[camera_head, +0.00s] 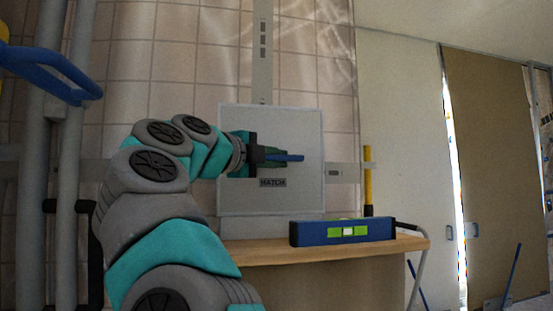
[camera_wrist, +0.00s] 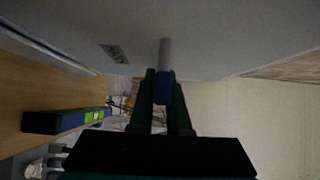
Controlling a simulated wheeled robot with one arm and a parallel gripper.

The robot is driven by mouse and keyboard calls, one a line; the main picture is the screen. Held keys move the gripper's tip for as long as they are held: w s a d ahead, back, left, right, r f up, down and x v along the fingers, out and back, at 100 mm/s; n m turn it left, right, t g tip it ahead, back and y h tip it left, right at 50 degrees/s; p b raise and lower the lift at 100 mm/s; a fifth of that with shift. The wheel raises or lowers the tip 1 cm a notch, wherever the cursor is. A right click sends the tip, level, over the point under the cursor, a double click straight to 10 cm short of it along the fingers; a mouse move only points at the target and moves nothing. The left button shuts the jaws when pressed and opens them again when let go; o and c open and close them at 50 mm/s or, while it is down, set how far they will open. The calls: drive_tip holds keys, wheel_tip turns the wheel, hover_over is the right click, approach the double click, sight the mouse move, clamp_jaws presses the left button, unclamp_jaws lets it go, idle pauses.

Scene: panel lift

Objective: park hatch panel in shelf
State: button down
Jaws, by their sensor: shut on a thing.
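The hatch panel (camera_head: 290,125) is a pale grey square plate with a dark "HATCH" label. It is upright in front of the tiled wall, at the back of the wooden shelf (camera_head: 360,248). Its lower edge is just above a grey strip at the shelf's back; I cannot tell if they touch. My gripper (camera_head: 270,157) is shut on the panel's blue handle, with the arm coming in from the left. In the wrist view my gripper (camera_wrist: 164,78) closes around the handle, and the panel (camera_wrist: 220,35) fills the top. The panel's back is hidden.
A blue spirit level (camera_head: 310,233) with a green window lies on the shelf's front right. A yellow upright bar (camera_head: 368,185) stands behind it. Grey rails (camera_head: 262,60) cross the wall behind the panel. Grey posts with a blue handle (camera_head: 55,75) are at the left.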

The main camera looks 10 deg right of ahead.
drive_tip(key=shift+f+b, duration=0.95)
drive_tip(key=shift+f, duration=0.35)
drive_tip(key=shift+a, duration=0.1)
idle(0.9)
idle(0.4)
drive_tip(key=c, duration=0.8)
unclamp_jaws()
drive_tip(key=shift+f, duration=0.1)
drive_tip(key=shift+w, duration=0.1)
drive_tip(key=shift+a, duration=0.1)
